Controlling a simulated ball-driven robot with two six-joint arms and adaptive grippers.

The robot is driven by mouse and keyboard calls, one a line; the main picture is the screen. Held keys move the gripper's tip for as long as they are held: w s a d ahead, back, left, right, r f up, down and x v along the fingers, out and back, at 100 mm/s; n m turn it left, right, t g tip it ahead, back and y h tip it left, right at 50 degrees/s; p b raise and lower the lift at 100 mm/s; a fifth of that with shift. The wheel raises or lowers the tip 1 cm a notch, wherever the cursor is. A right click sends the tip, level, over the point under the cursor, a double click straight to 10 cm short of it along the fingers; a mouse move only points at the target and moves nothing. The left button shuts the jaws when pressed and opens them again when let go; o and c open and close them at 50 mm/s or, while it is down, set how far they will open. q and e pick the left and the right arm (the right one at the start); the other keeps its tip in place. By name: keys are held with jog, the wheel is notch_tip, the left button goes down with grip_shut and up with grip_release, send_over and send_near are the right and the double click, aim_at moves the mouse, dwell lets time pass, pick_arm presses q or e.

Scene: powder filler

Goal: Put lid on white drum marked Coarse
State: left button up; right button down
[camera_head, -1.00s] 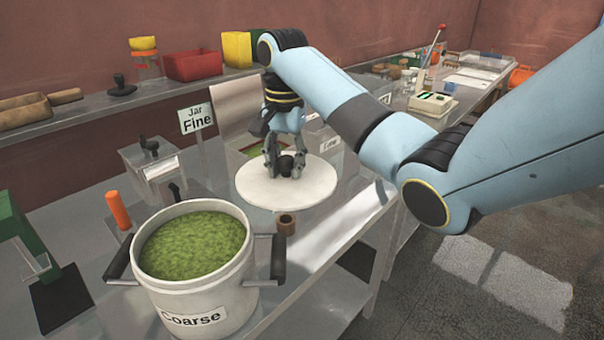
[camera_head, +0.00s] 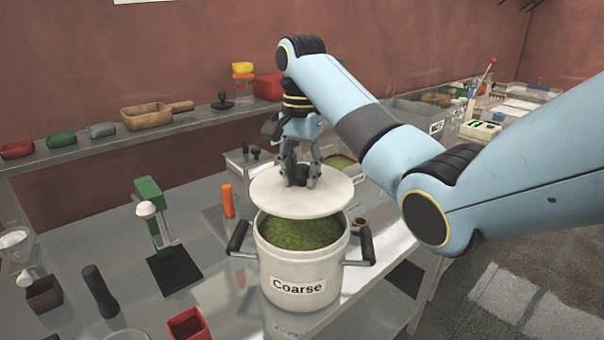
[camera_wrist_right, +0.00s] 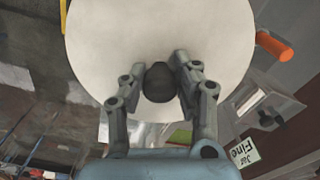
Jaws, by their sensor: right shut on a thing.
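The white drum marked Coarse (camera_head: 300,275) stands on the metal table in the head view, with green powder (camera_head: 300,233) inside and a dark handle on each side. My right gripper (camera_head: 301,178) is shut on the dark knob of the round white lid (camera_head: 275,197). It holds the lid about level above the drum's back part, and the green powder shows below the lid's front edge. In the right wrist view the fingers (camera_wrist_right: 160,85) stand on both sides of the knob, and the lid (camera_wrist_right: 160,30) fills the upper middle. My left gripper is not in view.
An orange cylinder (camera_head: 228,201) stands left of the lid. A green stand (camera_head: 150,205) on a black base, a dark pestle-like piece (camera_head: 100,290) and a red box (camera_head: 188,324) are further left. A "Jar Fine" sign (camera_wrist_right: 244,152) shows in the wrist view.

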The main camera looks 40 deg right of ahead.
jog(key=shift+a+f, duration=0.15)
jog(key=shift+f, duration=0.8)
jog(key=shift+f+b, duration=0.35)
jog(key=shift+f, duration=1.1)
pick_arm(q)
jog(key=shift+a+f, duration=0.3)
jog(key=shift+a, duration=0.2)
pick_arm(e)
jog(key=shift+f, duration=0.95)
pick_arm(q)
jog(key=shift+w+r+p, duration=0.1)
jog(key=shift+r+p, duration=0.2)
jog(key=shift+p, duration=0.05)
pick_arm(e)
jog(key=shift+f, duration=0.25)
jog(key=shift+s+f, duration=0.25)
jog(key=shift+f, duration=0.1)
jog(key=c, duration=0.9)
grip_release()
jog(key=shift+w, duration=0.1)
